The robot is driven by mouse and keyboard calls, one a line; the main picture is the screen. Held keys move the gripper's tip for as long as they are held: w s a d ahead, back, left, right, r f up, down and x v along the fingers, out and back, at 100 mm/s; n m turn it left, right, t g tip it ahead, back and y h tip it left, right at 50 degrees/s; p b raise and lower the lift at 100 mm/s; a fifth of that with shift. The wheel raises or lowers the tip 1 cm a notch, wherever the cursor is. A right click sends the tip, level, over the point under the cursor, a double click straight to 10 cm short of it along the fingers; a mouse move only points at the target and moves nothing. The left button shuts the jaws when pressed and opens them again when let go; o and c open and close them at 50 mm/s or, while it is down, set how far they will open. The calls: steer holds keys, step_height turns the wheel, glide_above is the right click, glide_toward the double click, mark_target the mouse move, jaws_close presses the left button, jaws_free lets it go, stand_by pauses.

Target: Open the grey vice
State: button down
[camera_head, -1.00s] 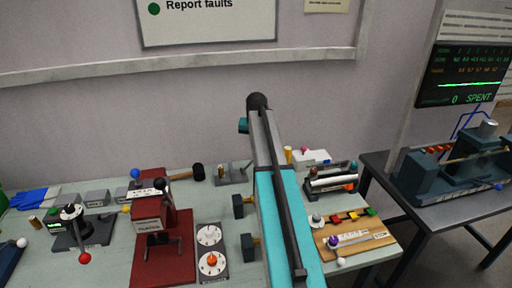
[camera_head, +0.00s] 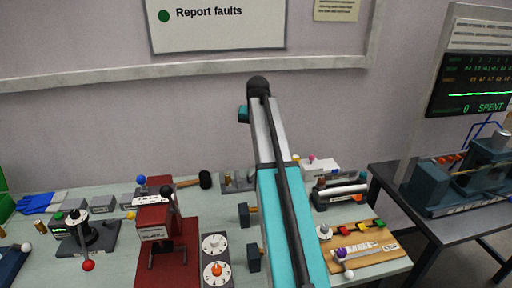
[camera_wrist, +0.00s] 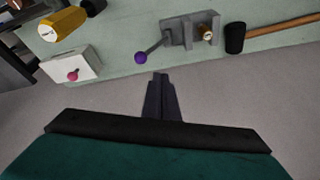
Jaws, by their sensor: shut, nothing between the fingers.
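The grey vice (camera_wrist: 176,31) is at the top centre of the wrist view, a small grey block fixture on the bench. Its lever ends in a purple ball (camera_wrist: 140,57). A brass piece (camera_wrist: 207,33) sits at the vice's right part; I cannot tell how tightly it is held. In the head view the vice (camera_head: 236,183) is at the bench's back, partly hidden by my arm. My gripper (camera_wrist: 160,76) is shut and empty in the wrist view, its tips apart from the purple ball, below and right of it in the picture. The head view does not show my fingers.
A black-headed hammer (camera_wrist: 235,38) lies right of the vice in the wrist view. A white box with a pink knob (camera_wrist: 72,70) and a yellow cylinder (camera_wrist: 63,24) are to its left. A red press (camera_head: 165,235) stands left of my arm in the head view.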

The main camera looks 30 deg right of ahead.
steer(key=shift+v, duration=1.4)
steer(key=shift+d+r, duration=0.1)
